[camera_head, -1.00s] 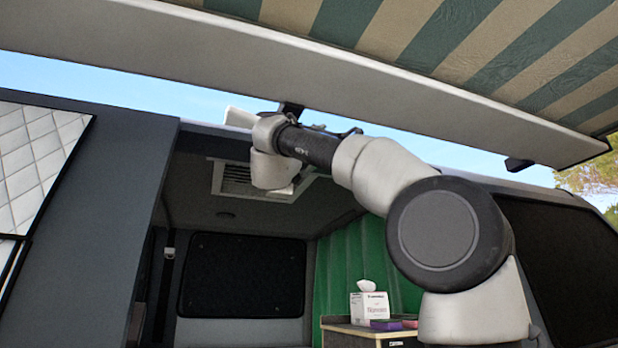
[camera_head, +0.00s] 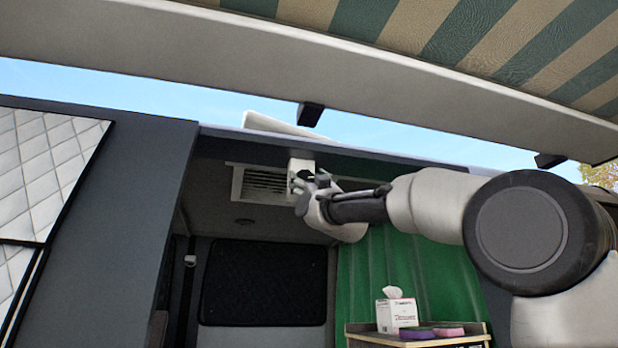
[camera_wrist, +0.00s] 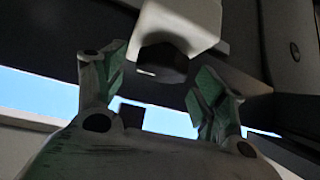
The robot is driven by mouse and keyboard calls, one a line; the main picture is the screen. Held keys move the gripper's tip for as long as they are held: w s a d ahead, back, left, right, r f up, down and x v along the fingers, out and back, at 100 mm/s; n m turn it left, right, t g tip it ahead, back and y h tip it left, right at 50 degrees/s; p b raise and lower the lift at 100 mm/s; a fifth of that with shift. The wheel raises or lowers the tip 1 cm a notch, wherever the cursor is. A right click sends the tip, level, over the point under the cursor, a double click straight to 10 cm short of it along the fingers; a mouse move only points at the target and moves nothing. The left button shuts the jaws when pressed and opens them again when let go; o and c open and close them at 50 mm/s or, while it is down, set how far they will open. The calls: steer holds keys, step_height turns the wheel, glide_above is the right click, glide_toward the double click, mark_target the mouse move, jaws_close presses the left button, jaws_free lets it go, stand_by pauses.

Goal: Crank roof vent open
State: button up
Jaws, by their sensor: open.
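The roof vent's slatted grille (camera_head: 265,184) sits in a pale frame in the van ceiling. A white lid-like panel (camera_head: 280,125) shows above the roof edge, slightly tilted. A white block (camera_head: 301,165) hangs at the grille's right side. In the wrist view, a white block (camera_wrist: 180,22) carries a dark faceted knob (camera_wrist: 163,62). My gripper (camera_head: 301,186) is just below the block in the head view. In the wrist view its green-padded fingers (camera_wrist: 160,75) are open, one on each side of the knob, apart from it. Contact with the knob is not visible.
A striped awning (camera_head: 440,40) with a pale front rail (camera_head: 200,50) spans above my arm. A green curtain (camera_head: 400,260) hangs inside. A tissue box (camera_head: 397,314) stands on a cabinet (camera_head: 360,328) below. The van's side wall (camera_head: 130,200) stands left of the opening.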

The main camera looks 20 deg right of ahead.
steer(key=shift+w+r, duration=0.3)
steer(key=c, duration=1)
steer(key=shift+a, duration=0.1)
steer(key=shift+m+h, duration=0.7)
steer(key=shift+m, duration=0.1)
